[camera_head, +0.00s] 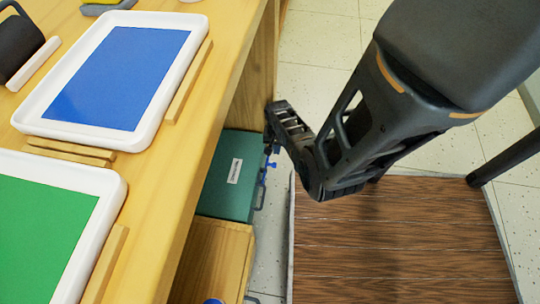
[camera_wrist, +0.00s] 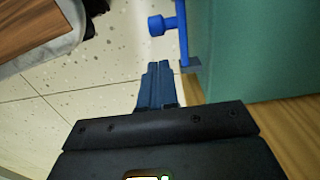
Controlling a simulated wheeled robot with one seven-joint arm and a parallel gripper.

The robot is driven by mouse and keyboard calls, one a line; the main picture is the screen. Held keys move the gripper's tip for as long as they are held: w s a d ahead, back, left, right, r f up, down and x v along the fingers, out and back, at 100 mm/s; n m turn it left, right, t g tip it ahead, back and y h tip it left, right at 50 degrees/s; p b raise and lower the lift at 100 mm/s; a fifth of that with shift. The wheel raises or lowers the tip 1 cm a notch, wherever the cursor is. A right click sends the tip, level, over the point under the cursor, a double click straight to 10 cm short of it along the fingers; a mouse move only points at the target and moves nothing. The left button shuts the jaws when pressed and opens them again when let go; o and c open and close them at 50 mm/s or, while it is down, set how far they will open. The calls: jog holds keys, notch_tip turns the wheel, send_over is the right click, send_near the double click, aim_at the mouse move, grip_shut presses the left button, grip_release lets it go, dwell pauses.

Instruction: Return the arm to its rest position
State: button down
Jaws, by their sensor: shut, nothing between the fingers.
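My gripper shows in the wrist view with its two blue fingers (camera_wrist: 157,85) together and nothing between them. In the head view my arm reaches down from the upper right. Its end is low beside the table's right side, close to a teal box (camera_head: 225,178) with a white label. The fingertips are hard to make out in the head view. In the wrist view the fingers point toward the floor just left of the teal box (camera_wrist: 255,45). A blue knob-ended part (camera_wrist: 164,25) is by the box, apart from the fingers.
A brown slatted platform (camera_head: 400,245) lies below my arm. Pale speckled floor (camera_head: 315,55) is open beyond the table.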

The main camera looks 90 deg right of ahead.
jog(key=shift+r+p, duration=0.45)
jog(key=shift+r, duration=0.25)
